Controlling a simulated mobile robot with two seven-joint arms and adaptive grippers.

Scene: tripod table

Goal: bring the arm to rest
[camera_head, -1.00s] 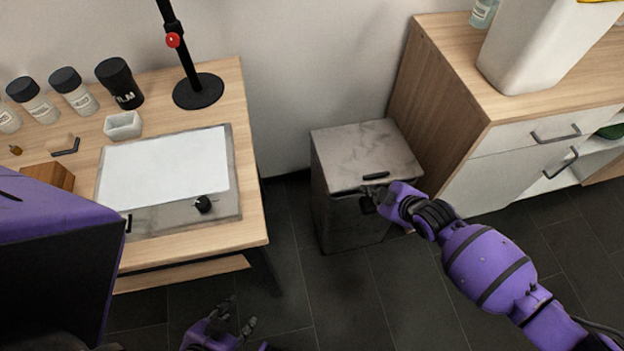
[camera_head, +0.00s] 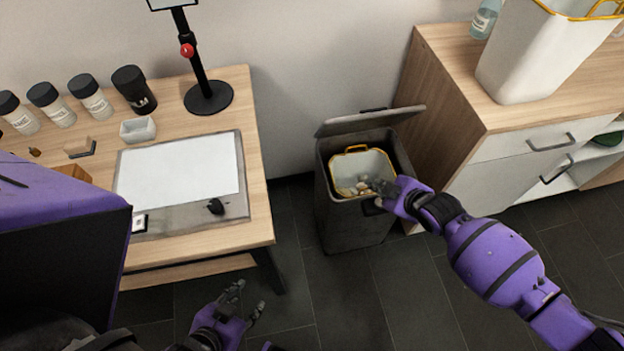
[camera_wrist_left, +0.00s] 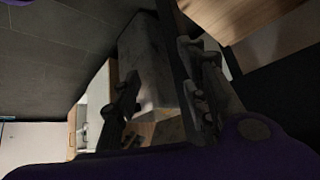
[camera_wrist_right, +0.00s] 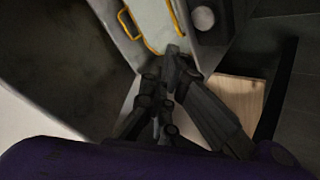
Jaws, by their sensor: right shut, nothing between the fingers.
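The dark bin (camera_head: 340,225) stands on the floor between the table and the cabinet. Its lid (camera_head: 370,121) is raised. Inside is a pale liner with a yellow rim (camera_head: 362,161) and several small pale pieces at its bottom. My right gripper (camera_head: 377,187) is at the bin's front right rim, shut and empty; part of its fingers is hard to make out against the bin. In the right wrist view its fingers (camera_wrist_right: 172,60) meet close to the yellow rim. My left gripper (camera_head: 248,298) is low in front of the table, open and empty, also with fingers apart in the left wrist view (camera_wrist_left: 160,80).
The wooden table (camera_head: 257,205) at left carries a flat board (camera_head: 180,175), several black-capped jars and a stand with a round base (camera_head: 208,97). The wooden cabinet (camera_head: 450,90) at right holds a white container (camera_head: 520,70). Dark tiled floor (camera_head: 400,290) lies open in front.

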